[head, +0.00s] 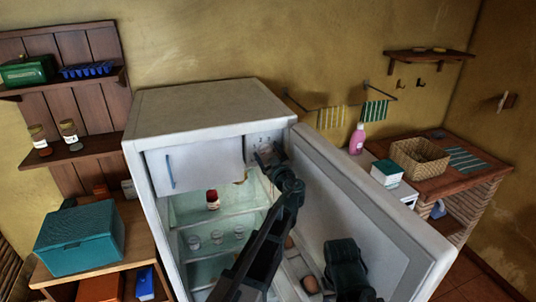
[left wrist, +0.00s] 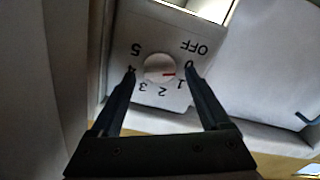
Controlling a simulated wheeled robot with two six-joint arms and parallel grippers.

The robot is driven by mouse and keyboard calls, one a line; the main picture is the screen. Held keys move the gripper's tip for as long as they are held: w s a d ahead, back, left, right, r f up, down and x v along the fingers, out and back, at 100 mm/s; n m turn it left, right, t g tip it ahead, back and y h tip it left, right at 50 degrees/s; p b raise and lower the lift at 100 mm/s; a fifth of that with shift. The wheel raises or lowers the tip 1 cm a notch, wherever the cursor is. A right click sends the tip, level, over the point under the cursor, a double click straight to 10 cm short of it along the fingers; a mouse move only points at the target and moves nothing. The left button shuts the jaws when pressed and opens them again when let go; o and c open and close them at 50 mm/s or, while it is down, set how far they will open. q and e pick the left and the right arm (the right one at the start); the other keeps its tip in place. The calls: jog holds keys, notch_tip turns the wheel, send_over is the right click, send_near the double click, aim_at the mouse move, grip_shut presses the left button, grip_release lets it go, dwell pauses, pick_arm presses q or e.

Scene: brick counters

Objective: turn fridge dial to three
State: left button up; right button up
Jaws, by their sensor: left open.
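The white fridge (head: 205,103) stands open, its door (head: 370,210) swung out to the right. The control panel (head: 262,139) is at the top right of its interior. In the left wrist view, the round white dial (left wrist: 157,66) has a red mark pointing between 0 and 1. The numbers and OFF appear upside down; the 3 (left wrist: 143,87) is at lower left of the dial. My left gripper (head: 266,155) is at the panel. Its open fingers (left wrist: 160,72) straddle the dial, with gaps visible on both sides. A dark part of my right arm shows; its fingers are hidden.
The freezer flap (head: 205,165) with a blue handle is shut left of the panel. A red-lidded jar (head: 213,199) and several glass jars (head: 216,237) stand on the fridge shelves. The open door with its loaded racks bounds the right side.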

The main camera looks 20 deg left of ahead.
pick_arm(q)
grip_shut()
dwell(0.5)
jog(key=shift+m, duration=0.3)
jog(key=m, duration=0.6)
jog(key=shift+w+d, duration=0.1)
jog(key=m, duration=0.6)
jog(key=shift+m, duration=0.3)
jog(key=m, duration=0.7)
jog(key=shift+d+f, duration=0.1)
jog(key=shift+f, duration=0.05)
jog(key=m, duration=0.6)
jog(key=shift+f+b, duration=0.1)
jog(key=shift+b, duration=0.2)
jog(key=shift+m, duration=0.4)
